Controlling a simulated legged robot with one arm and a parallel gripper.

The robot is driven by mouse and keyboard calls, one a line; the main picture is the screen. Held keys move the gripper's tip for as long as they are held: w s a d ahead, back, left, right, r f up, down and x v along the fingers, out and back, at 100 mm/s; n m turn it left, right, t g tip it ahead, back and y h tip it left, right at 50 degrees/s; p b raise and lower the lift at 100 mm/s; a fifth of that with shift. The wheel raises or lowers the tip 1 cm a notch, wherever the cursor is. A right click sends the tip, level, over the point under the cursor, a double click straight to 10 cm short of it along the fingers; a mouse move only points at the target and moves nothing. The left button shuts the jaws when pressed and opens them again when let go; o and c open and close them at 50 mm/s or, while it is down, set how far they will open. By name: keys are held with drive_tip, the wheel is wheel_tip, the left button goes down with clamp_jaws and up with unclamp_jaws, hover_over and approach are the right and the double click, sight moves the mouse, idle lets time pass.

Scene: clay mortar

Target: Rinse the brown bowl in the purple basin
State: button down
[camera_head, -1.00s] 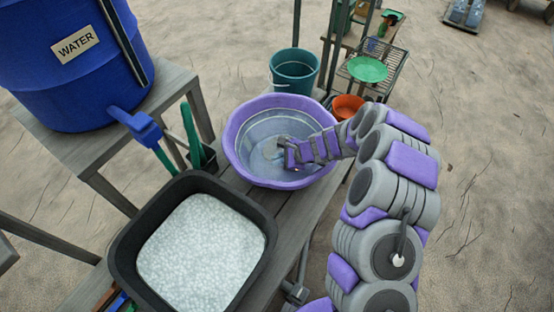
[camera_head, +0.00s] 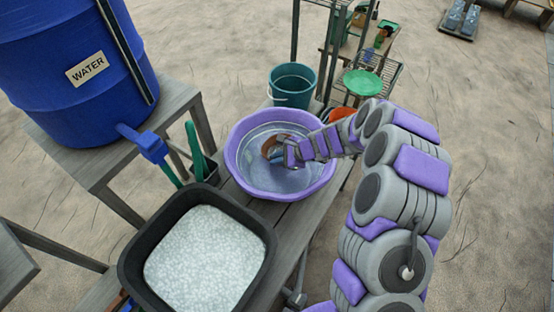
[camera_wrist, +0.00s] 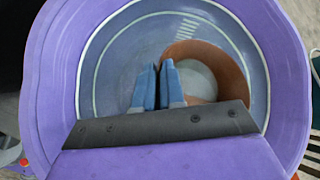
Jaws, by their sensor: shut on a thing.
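The purple basin (camera_head: 234,165) stands on the wooden bench with clear water in it. The brown bowl (camera_head: 268,146) is inside the basin, with its brown wall showing beside my gripper (camera_head: 279,157). In the wrist view the basin (camera_wrist: 45,75) surrounds the bowl (camera_wrist: 228,68), which looks tilted, with a pale area inside its brown wall. My gripper's blue fingers (camera_wrist: 165,75) are close together at the bowl's left side and shut on its wall. The dark wrist plate hides the bowl's near part.
A black tub (camera_head: 262,228) of pale, bubbly contents stands in front of the basin. A blue WATER barrel (camera_head: 60,95) with a tap (camera_head: 150,145) stands left. A teal bucket (camera_head: 292,90) stands behind, and an orange bowl (camera_head: 342,114) beyond the basin's right side.

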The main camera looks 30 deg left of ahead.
wheel_tip(320, 180, up, 12)
drive_tip(key=p, duration=0.7)
drive_tip(key=shift+p, duration=0.3)
drive_tip(key=shift+b, duration=0.9)
drive_tip(key=r+y+b, duration=0.1)
drive_tip(key=b, duration=0.2)
drive_tip(key=d+r+y+b, duration=0.1)
drive_tip(key=b, duration=0.1)
drive_tip(key=r+y+b, duration=0.1)
drive_tip(key=y+b, duration=0.1)
drive_tip(key=b, duration=0.1)
drive_tip(key=shift+d+r+m+b, duration=0.2)
drive_tip(key=shift+d+m+b, duration=0.1)
drive_tip(key=shift+b, duration=0.05)
drive_tip(key=shift+w, duration=0.1)
